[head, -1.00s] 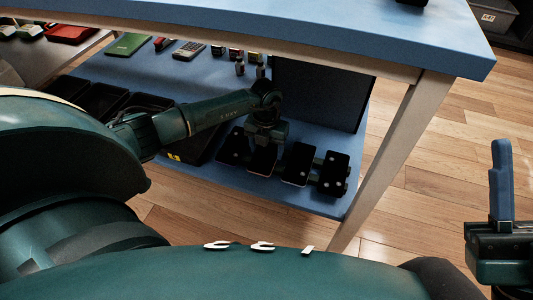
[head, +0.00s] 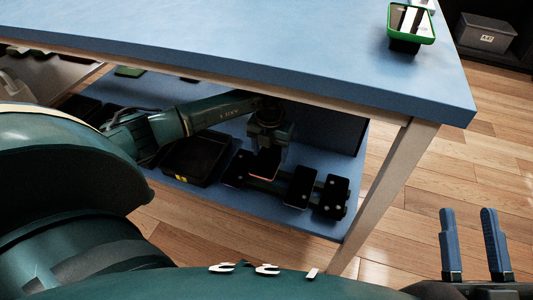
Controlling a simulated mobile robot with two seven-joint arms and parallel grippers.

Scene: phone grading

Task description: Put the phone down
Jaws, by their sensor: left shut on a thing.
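My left gripper (head: 267,146) reaches under the blue tabletop to the lower shelf, pointing down. It is shut on a dark phone (head: 264,165), whose upper part it hides. The phone is at a dark rack (head: 262,186), in a row between other dark phones; I cannot tell whether it rests on the rack. One phone (head: 238,168) is to its left, and two more, a nearer one (head: 301,187) and a far-right one (head: 335,196), are to its right. My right gripper (head: 469,242) is at the lower right, its blue fingers upright, apart and empty.
The blue tabletop (head: 250,45) overhangs the shelf (head: 210,199), and a pale table leg (head: 388,195) stands to the right. A black tray (head: 190,165) lies left of the phones. A green-rimmed container (head: 411,25) stands on the tabletop. Wooden floor is clear at right.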

